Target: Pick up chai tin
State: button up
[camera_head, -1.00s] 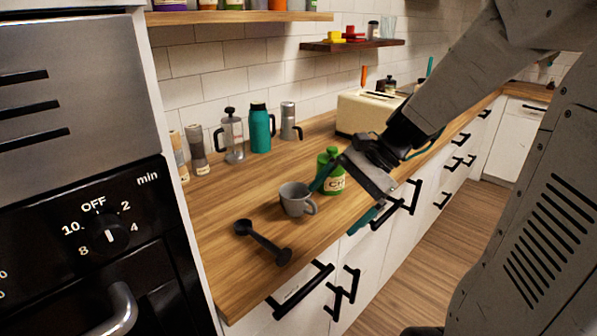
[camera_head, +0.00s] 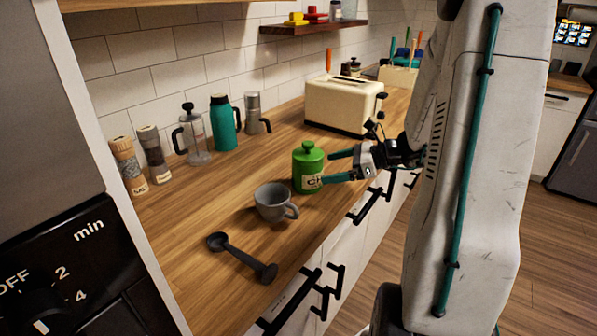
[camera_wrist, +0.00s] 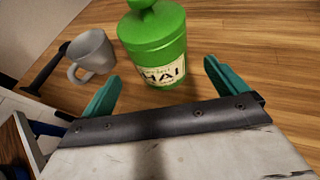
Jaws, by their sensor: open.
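The chai tin (camera_head: 307,168) is a green lidded canister with a round knob and a cream label. It stands upright on the wooden counter. My gripper (camera_head: 332,167) is at its right side, open, with its teal fingers pointing toward it. In the wrist view the tin (camera_wrist: 154,38) stands just beyond the two spread fingertips (camera_wrist: 163,78), and its label reads "HAI". The jaws hold nothing. I cannot tell whether the fingers touch the tin.
A grey mug (camera_head: 274,203) stands just left of the tin, and a black scoop (camera_head: 242,257) lies nearer the front. A toaster (camera_head: 343,105) stands behind. A French press (camera_head: 195,135), teal flask (camera_head: 223,122) and moka pot (camera_head: 254,114) line the wall. Drawer handles (camera_head: 366,205) stick out below.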

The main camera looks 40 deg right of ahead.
aim_at(307, 173)
jog(key=shift+w+a+f, duration=0.15)
jog(key=shift+w+f, duration=0.05)
jog(key=shift+w, duration=0.15)
jog(key=x, duration=0.7)
jog(key=shift+a+f, duration=0.15)
jog(key=shift+a, duration=0.05)
jog(key=c, duration=1.3)
